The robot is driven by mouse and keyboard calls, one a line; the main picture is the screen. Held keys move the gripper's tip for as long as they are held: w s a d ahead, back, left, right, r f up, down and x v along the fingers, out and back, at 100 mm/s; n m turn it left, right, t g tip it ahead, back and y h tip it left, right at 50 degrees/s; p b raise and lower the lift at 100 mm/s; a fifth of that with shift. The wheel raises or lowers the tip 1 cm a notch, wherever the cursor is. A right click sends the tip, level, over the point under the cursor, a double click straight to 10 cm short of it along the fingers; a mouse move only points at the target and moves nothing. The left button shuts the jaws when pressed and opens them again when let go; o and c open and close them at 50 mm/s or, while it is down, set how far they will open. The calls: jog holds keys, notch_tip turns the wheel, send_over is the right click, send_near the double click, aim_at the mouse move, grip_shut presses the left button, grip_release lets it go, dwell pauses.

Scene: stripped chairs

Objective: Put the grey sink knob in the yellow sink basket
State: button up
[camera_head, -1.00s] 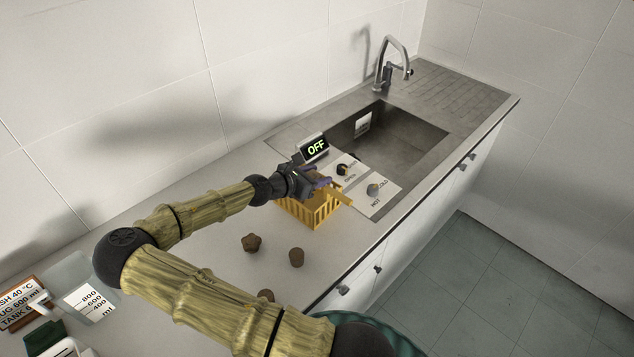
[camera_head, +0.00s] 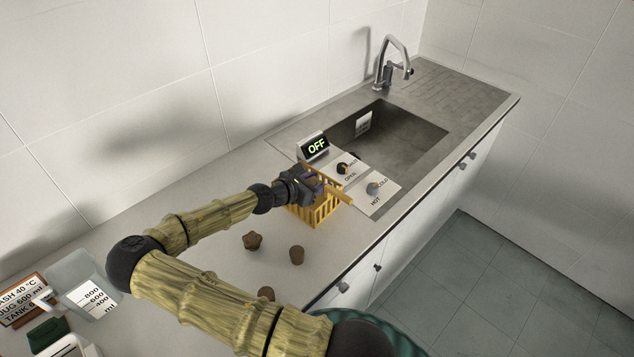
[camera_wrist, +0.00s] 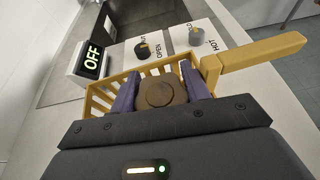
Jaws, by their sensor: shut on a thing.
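The grey sink knob (camera_head: 374,188) sits on the white panel beside the sink, between the HOT and COLD labels. It also shows at the top of the wrist view (camera_wrist: 197,36). The yellow basket (camera_head: 323,212) stands on the counter in front of the panel, its handle pointing right. In the wrist view its slatted wall (camera_wrist: 101,100) is around my gripper (camera_wrist: 160,90). The purple fingers are shut on a brown lump (camera_wrist: 160,93) with a round, ringed top, at the basket's opening. Whether the lump touches the basket floor is hidden.
A black and yellow knob (camera_head: 343,168) is on the panel by OPEN. An OFF display (camera_head: 315,147) stands behind the basket. Several brown lumps (camera_head: 296,255) lie on the counter. A clear jug (camera_head: 83,284) is at the lower left. The sink (camera_head: 405,140) is open beyond.

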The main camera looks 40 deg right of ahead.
jog(key=o, duration=0.7)
jog(key=shift+s+a+f, duration=0.1)
jog(key=shift+s+f, duration=0.2)
jog(key=shift+f, duration=0.4)
jog(key=shift+w+r, duration=0.1)
jog(key=shift+r, duration=0.5)
jog(key=v, duration=0.4)
jog(key=b+v, duration=0.1)
jog(key=v, duration=0.3)
jog(key=b+v, duration=0.1)
jog(key=v, duration=0.3)
jog(key=shift+w+r, duration=0.15)
jog(key=shift+w, duration=0.1)
